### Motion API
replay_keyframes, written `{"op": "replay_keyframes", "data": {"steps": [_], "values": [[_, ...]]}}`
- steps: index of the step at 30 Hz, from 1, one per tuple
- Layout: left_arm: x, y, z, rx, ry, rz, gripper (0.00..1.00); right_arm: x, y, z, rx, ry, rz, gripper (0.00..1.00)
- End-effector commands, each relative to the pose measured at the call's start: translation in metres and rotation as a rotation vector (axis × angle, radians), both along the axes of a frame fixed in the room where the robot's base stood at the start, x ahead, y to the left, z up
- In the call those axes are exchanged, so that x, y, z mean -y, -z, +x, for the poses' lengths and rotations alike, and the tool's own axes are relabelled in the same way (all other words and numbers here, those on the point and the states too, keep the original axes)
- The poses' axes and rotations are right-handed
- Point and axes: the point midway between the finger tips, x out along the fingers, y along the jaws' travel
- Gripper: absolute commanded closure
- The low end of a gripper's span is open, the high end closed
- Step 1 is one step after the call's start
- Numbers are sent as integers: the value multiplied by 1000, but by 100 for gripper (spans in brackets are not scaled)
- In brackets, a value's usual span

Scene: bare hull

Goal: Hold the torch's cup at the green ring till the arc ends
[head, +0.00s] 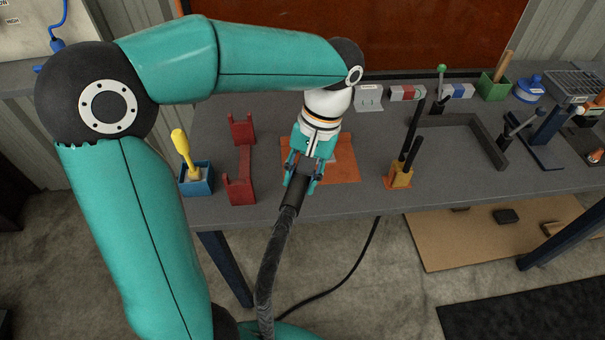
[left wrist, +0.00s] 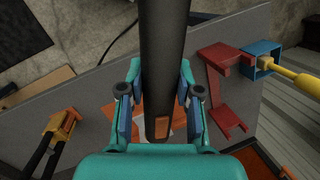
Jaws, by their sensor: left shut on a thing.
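My left gripper (head: 303,176) is shut on the black torch handle (head: 292,194) above the front part of the bench. In the left wrist view the torch (left wrist: 164,50) runs between the two fingers as a thick black tube, with a small orange patch near its lower end. Its hose (head: 270,265) hangs down over the bench's front edge. Below the gripper lies an orange plate (head: 338,172), also seen in the left wrist view (left wrist: 92,110), with a pale piece on it partly covered. The torch's cup and the green ring cannot be made out. My right gripper is not in view.
A red cradle (head: 243,165) and a blue box (head: 196,180) with a yellow-handled tool stand left of the plate. An orange holder (head: 400,174) with black handles stands to the right. A dark angle bar (head: 480,140) lies beyond. Blocks and a green box (head: 494,87) line the back.

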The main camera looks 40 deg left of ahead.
Motion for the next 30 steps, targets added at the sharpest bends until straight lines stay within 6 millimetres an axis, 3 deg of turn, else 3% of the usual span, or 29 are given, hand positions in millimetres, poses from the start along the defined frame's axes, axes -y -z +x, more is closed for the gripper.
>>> {"op": "replay_keyframes", "data": {"steps": [10,30], "values": [[-7,36,4,0,-4,0,100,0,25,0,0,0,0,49],[-18,44,12,1,-4,0,100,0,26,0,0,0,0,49]]}}
